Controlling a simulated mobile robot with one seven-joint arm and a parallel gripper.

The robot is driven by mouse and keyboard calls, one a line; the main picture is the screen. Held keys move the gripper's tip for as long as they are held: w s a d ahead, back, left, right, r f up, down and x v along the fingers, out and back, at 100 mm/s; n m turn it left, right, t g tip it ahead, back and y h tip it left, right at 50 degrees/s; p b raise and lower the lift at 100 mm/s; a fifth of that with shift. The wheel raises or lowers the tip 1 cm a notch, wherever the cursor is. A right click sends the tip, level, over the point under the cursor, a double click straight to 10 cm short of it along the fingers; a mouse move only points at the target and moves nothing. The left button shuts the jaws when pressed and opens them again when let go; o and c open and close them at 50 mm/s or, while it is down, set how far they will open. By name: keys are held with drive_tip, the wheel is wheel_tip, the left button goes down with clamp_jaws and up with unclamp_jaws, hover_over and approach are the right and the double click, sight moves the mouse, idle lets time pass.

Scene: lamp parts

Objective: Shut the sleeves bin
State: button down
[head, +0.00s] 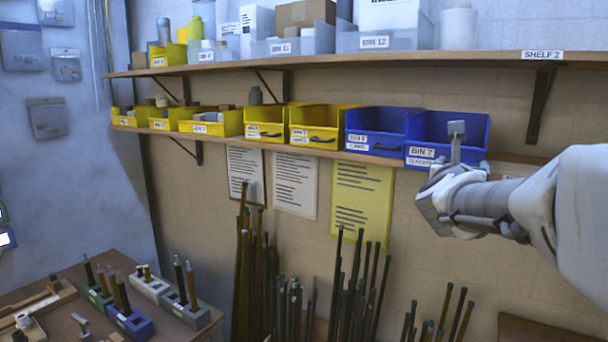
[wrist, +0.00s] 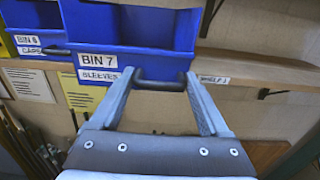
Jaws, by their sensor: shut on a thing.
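The sleeves bin (head: 472,128) is an open-topped blue bin at the right end of the bin row on the lower shelf. Its label reads BIN 7, SLEEVES; the bin also shows in the wrist view (wrist: 160,32). Its front stands further out than the blue BIN 6 beside it. In the wrist view my gripper (wrist: 158,78) has its fingers at the two ends of the bin's dark handle (wrist: 158,86), shut on it. In the head view my gripper (head: 452,160) covers part of the bin's front. The inside of the bin looks empty where visible.
BIN 6 (head: 375,131), labelled CAPS, stands directly left, with yellow bins (head: 325,125) further left. The upper shelf (head: 400,57) with tubs runs above. A shelf bracket (head: 541,103) is at right. Rods stand below, and a worktable is at lower left.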

drive_tip(key=b+x, duration=0.3)
drive_tip(key=x, duration=0.5)
drive_tip(key=shift+d, duration=0.3)
drive_tip(key=shift+r, duration=0.1)
drive_tip(key=shift+c, duration=0.5)
unclamp_jaws()
drive_tip(key=shift+a, duration=0.1)
drive_tip(key=shift+s+a+b, duration=0.2)
drive_tip(key=shift+b, duration=0.1)
drive_tip(key=b+v, duration=0.1)
drive_tip(key=v, duration=1.5)
drive_tip(key=shift+s, duration=0.3)
